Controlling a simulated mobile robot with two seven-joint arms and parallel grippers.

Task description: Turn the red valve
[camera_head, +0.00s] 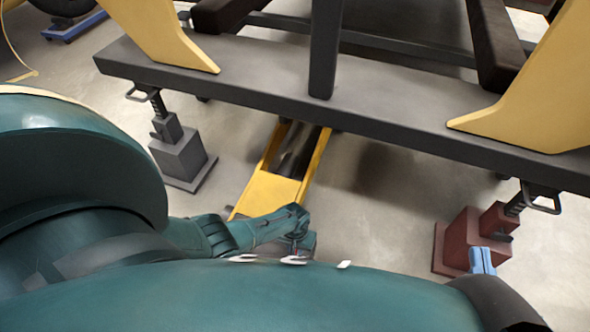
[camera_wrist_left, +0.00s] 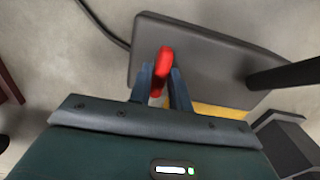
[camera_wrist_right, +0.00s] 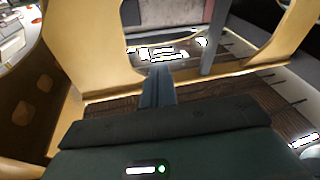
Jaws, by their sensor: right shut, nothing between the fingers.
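The red valve (camera_wrist_left: 164,58) shows as a narrow red handle in front of a dark grey flat part in the left wrist view. My left gripper (camera_wrist_left: 161,70) has its fingers apart on either side of the handle. The handle lies near the left finger, and a gap shows beside the right finger. In the head view the valve cannot be made out; my left wrist (camera_head: 295,222) is over the near end of a yellow frame. My right gripper (camera_head: 482,262) is shut and empty at the lower right; its closed fingers also show in the right wrist view (camera_wrist_right: 157,72).
A long dark grey beam (camera_head: 330,105) with yellow brackets (camera_head: 540,95) crosses the head view. A grey block stand (camera_head: 180,155) is at left, and a red-brown one (camera_head: 470,240) stands beside my right gripper. Bare floor (camera_head: 385,215) lies between the yellow frame and the red-brown stand.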

